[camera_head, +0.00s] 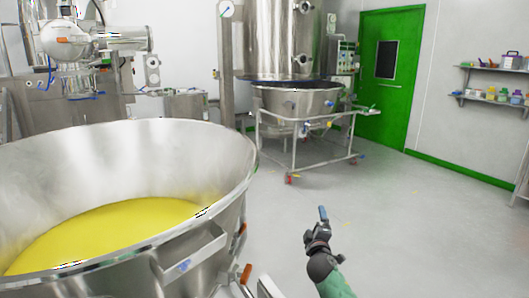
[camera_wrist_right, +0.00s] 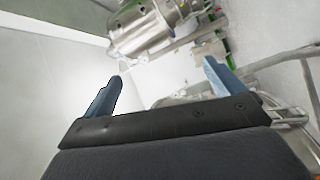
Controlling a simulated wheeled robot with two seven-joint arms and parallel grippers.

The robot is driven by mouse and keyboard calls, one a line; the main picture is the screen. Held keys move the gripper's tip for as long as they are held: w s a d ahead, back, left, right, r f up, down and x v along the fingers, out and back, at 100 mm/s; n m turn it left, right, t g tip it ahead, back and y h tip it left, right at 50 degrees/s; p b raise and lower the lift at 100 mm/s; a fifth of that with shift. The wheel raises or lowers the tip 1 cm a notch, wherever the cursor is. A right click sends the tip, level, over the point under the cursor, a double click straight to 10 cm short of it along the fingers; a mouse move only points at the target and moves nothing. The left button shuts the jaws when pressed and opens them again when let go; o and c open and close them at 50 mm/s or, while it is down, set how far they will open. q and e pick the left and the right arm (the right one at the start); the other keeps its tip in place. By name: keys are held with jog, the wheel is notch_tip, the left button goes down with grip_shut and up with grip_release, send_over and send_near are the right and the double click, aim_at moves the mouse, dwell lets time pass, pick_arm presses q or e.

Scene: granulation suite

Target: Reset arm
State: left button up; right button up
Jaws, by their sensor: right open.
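My right arm comes up from the bottom edge in the head view, and its gripper (camera_head: 322,214) is held over bare floor, to the right of the large steel bowl. In the right wrist view the two blue fingers of this gripper (camera_wrist_right: 162,85) stand wide apart with nothing between them. The right gripper touches nothing that I can see. My left arm and left gripper do not show in either view.
A large steel bowl (camera_head: 160,140) holding yellow material (camera_head: 110,230) fills the lower left. A wheeled steel bowl on a frame (camera_head: 298,102) stands at the back centre. A green door (camera_head: 391,80) and wall shelves (camera_head: 495,101) are at the right. The floor (camera_head: 420,230) at right is clear.

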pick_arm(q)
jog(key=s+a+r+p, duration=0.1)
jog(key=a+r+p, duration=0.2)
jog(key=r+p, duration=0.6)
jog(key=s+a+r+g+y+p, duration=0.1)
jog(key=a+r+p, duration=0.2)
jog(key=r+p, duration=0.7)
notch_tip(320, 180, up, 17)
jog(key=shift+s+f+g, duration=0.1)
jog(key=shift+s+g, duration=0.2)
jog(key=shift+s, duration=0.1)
pick_arm(e)
jog(key=s+a+f+m+g+y, duration=0.1)
jog(key=s+g, duration=0.4)
jog(key=s, duration=1.4)
jog(key=s+a+f+m+g+y, duration=0.1)
jog(key=s+f+m+g, duration=0.2)
jog(key=s, duration=1.6)
jog(key=s+a+f+m+g+y, duration=0.1)
jog(key=s+m+g, duration=0.6)
jog(key=s, duration=1.3)
jog(key=shift+a+f+g, duration=0.35)
jog(key=shift+f+g, duration=0.3)
jog(key=shift+g, duration=0.25)
